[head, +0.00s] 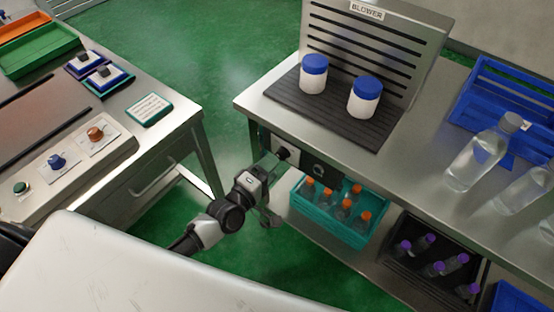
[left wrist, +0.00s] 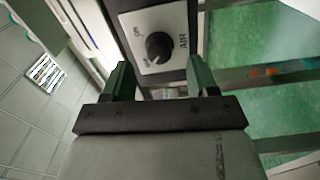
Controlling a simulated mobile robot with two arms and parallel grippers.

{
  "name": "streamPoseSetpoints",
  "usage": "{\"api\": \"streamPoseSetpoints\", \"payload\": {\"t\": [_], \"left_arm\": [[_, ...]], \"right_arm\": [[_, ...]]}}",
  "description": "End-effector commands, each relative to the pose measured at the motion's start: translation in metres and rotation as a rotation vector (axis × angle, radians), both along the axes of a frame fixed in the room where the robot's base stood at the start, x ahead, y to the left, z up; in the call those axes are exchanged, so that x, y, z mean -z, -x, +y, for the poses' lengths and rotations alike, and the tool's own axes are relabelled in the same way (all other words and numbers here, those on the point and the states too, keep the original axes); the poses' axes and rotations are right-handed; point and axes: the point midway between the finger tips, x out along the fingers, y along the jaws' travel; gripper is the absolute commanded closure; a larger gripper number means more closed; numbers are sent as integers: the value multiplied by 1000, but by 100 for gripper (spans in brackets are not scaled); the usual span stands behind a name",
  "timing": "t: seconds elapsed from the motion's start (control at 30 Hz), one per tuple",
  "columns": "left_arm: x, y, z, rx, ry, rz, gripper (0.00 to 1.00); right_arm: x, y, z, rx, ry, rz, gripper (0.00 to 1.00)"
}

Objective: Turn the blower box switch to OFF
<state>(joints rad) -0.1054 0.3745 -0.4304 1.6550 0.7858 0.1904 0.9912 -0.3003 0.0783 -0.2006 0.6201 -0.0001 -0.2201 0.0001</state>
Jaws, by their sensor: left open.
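The blower box is under the front edge of the right-hand table. Its black switch knob (head: 283,153) shows in the head view on a pale plate. In the left wrist view the knob (left wrist: 158,46) sits on a white plate (left wrist: 178,22) marked AIR, with small lettering at its left side. I cannot tell for sure which mark the knob points to. My left gripper (head: 268,165) is open in front of the plate. In the left wrist view its fingers (left wrist: 160,78) are spread, one on each side below the knob, with nothing between them. My right gripper is not in view.
The steel table (head: 420,150) carries the blower (head: 368,45) with two blue-capped jars. A teal crate (head: 330,218) of orange-capped bottles is on the shelf close to my left gripper. A control panel (head: 75,165) is on the left bench. Green floor lies between the tables.

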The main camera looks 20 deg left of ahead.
Motion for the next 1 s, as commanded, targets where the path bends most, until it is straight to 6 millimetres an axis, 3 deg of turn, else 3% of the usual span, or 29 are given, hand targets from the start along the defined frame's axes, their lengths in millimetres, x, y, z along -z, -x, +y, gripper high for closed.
{"api": "streamPoseSetpoints", "payload": {"t": [0.2, 0.4, 1.0], "left_arm": [[1, 43, 15, 1, -1, 3, 41], [1, 62, 23, 0, -1, 2, 41], [0, 65, 24, -1, -1, 1, 41]], "right_arm": [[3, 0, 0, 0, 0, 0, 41], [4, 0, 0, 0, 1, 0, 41], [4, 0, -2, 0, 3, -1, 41]]}}
